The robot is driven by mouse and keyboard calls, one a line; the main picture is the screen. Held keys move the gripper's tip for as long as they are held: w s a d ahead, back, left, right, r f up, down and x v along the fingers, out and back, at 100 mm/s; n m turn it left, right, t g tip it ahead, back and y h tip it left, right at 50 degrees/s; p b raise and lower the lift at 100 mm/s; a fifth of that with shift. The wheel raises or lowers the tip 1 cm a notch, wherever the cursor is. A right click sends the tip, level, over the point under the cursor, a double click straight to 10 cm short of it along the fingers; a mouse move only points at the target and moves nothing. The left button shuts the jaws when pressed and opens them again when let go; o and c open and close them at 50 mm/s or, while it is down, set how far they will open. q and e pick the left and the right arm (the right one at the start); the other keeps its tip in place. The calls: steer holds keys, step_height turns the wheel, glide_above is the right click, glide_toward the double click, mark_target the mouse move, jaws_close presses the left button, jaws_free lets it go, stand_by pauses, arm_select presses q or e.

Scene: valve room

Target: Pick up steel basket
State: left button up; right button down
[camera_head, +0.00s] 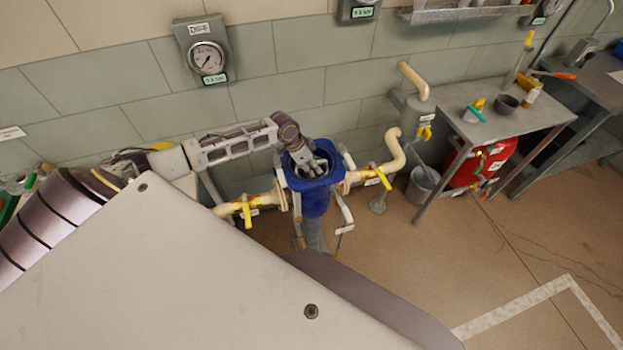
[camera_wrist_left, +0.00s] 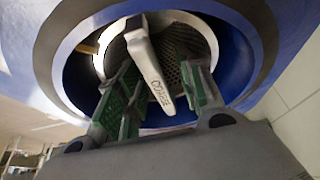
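The steel basket (camera_wrist_left: 187,48), with a perforated wall, sits inside the round opening of the blue housing (camera_head: 316,200). Its flat pale handle (camera_wrist_left: 150,62), lettered "COARSE", crosses the opening in the left wrist view. My left gripper (camera_head: 316,166) reaches down into the top of the housing. In the left wrist view its green-padded fingers (camera_wrist_left: 162,84) stand open on either side of the handle, with gaps showing. The lower part of the basket is hidden inside the housing. My right gripper is not in view.
Cream pipes with yellow valve handles (camera_head: 246,210) join the housing on both sides. A metal table (camera_head: 500,122) with tools stands at the right, with a red tank (camera_head: 482,160) below and a grey bucket (camera_head: 422,184) beside it. Floor at the lower right is clear.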

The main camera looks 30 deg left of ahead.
arm_select(q)
jaws_close()
stand_by(0.3)
steer(key=shift+r, duration=0.15)
stand_by(0.3)
step_height(320, 180, up, 28)
steer(key=b, duration=0.1)
stand_by(0.7)
steer(key=shift+f, duration=0.2)
stand_by(0.5)
